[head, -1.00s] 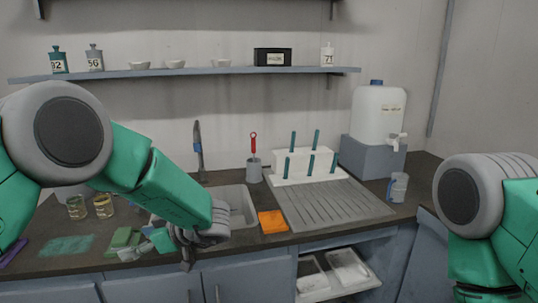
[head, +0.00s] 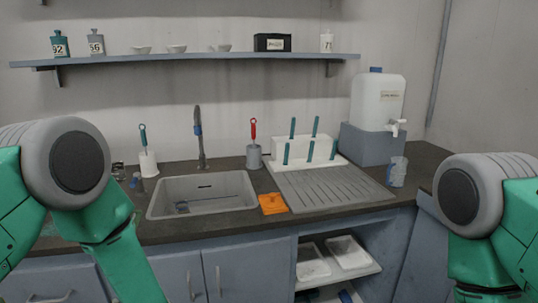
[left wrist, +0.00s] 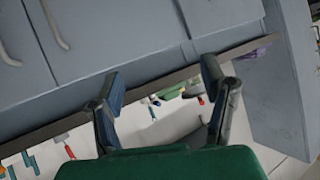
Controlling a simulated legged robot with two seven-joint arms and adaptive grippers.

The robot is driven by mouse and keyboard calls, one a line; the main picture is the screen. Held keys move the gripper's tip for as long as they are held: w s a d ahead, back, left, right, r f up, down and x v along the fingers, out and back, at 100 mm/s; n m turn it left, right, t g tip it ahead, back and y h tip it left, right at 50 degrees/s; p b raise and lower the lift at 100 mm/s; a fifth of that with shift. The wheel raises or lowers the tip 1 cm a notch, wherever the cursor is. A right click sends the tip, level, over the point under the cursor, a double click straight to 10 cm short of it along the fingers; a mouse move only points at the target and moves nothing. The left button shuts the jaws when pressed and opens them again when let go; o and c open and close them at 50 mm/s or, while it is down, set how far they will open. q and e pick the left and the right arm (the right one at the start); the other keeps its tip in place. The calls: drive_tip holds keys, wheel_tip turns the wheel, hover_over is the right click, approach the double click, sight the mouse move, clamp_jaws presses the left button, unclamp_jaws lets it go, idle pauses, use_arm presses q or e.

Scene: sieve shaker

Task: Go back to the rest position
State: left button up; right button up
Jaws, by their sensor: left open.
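My left gripper (left wrist: 160,95) shows in the left wrist view with its two fingers spread apart and nothing between them. It is in front of the grey cabinet doors (left wrist: 110,50), below the counter edge. In the head view my left arm hangs down at the left and its gripper is out of the frame. My right arm shows at the right edge of the head view, but its gripper is out of the frame.
The counter holds a sink (head: 205,195), an orange cloth (head: 273,204), a ridged drainboard (head: 330,190), a white rack (head: 305,153) and a grey cup (head: 397,172). A white water tank (head: 378,108) stands at the back right. An open shelf (head: 340,275) sits below the counter.

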use_arm(q)
drive_tip(key=s+d+f+m+g+h+b, duration=0.15)
drive_tip(key=s+f+m+h, duration=0.25)
drive_tip(key=s+f, duration=0.65)
drive_tip(key=s+d+f+m+g+h+b, duration=0.1)
drive_tip(key=s+f+g+h+b, duration=0.1)
drive_tip(key=s, duration=0.9)
drive_tip(key=s+d+f+m+g+h+b, duration=0.1)
drive_tip(key=s+f+g, duration=0.3)
drive_tip(key=s, duration=0.8)
drive_tip(key=shift+s+d+f+m+g+h+b, duration=0.25)
drive_tip(key=shift+f+m+g+h+b, duration=0.25)
drive_tip(key=shift+h, duration=0.3)
drive_tip(key=shift+w, duration=0.1)
drive_tip(key=shift+c, duration=0.5)
